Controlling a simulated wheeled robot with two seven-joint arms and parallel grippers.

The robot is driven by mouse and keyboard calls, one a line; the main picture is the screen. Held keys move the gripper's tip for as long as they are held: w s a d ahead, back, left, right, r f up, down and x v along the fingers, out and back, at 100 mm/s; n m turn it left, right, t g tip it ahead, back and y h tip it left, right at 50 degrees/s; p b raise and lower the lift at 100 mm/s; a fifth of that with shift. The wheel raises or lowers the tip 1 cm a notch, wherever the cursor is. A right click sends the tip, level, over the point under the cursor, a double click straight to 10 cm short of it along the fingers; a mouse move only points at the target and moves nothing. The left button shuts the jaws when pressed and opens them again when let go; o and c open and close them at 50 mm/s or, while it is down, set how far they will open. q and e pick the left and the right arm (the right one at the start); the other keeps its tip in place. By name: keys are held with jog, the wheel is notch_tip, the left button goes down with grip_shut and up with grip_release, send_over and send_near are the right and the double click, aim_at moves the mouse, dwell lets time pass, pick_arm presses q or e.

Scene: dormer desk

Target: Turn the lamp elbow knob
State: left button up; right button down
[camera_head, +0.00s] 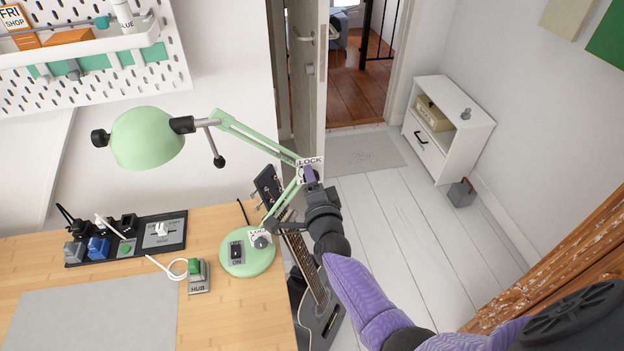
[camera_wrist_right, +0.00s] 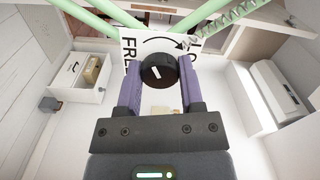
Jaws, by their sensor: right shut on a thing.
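A green desk lamp (camera_head: 147,138) stands on the wooden desk, its head to the left and its jointed arm reaching right. The elbow has a white plate marked LOCK, and the plate also shows in the right wrist view (camera_wrist_right: 130,45) with a curved arrow. The black round elbow knob (camera_wrist_right: 159,71) with a white mark is in front of that plate. My right gripper (camera_wrist_right: 160,84) is shut on the knob, one purple finger on each side. In the head view my right gripper (camera_head: 309,175) is at the elbow and hides the knob. My left gripper is not in view.
The lamp base (camera_head: 247,252) has a switch and a second knob. A socket strip (camera_head: 125,238) and a hub button (camera_head: 197,276) are on the desk. A guitar (camera_head: 322,307) leans beside the desk's right edge. A white cabinet (camera_head: 448,130) stands farther right, with open floor between.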

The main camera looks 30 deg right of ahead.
jog(key=shift+c, duration=1.8)
grip_release()
jog(key=shift+o, duration=0.7)
pick_arm(q)
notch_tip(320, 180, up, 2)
jog(key=shift+p, duration=1.05)
pick_arm(e)
jog(key=v, duration=1)
